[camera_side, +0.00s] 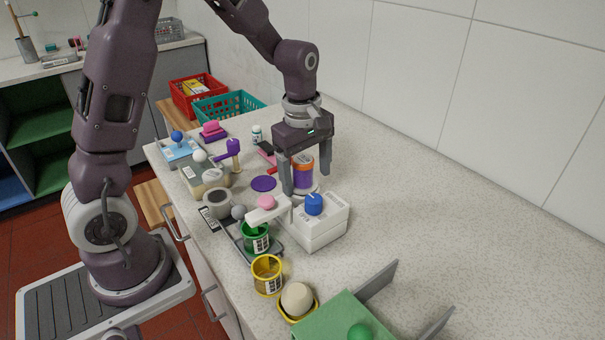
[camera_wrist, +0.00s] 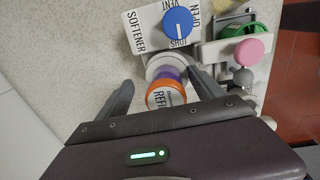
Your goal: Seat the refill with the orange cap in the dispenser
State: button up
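The dispenser (camera_side: 318,228) is a white box with a blue knob, lettered SOFTENER, OPEN and VENT in the wrist view (camera_wrist: 142,30). My gripper (camera_side: 305,188) points down with one finger on each side of the refill. In the wrist view, gaps show between the fingers (camera_wrist: 161,76) and the cap, so it looks open.
A pink-knobbed white arm (camera_side: 267,205) and a green cup (camera_side: 255,238) are close beside the dispenser. A yellow cup (camera_side: 267,274) and an egg-shaped thing (camera_side: 297,299) stand nearer the front. A purple disc (camera_side: 263,184) lies left of my gripper. The counter to the right is clear.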

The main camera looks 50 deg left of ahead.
aim_at(305, 158)
jog(key=f, duration=0.1)
jog(key=s+f, duration=0.1)
jog(key=f+g, duration=0.1)
jog(key=shift+s, duration=0.3)
jog(key=shift+t, duration=0.4)
jog(key=r, duration=0.6)
jog(key=w+r, duration=0.1)
jog(key=r, duration=0.2)
jog(key=shift+m+t, duration=0.3)
jog(key=shift+m, duration=0.6)
jog(key=s+r, duration=0.1)
jog(key=s+d+r, duration=0.1)
jog(key=r, duration=0.1)
jog(key=shift+r, duration=0.2)
jog(key=s+d+r+m+t, duration=0.2)
jog(key=s+m, duration=0.6)
jog(key=s, duration=0.1)
jog(key=s+d+r+m+t, duration=0.2)
jog(key=s+m, duration=0.6)
jog(key=s, duration=0.1)
jog(key=shift+s+d+r, duration=0.15)
jog(key=shift+d+r, duration=0.05)
jog(key=shift+r, duration=0.1)
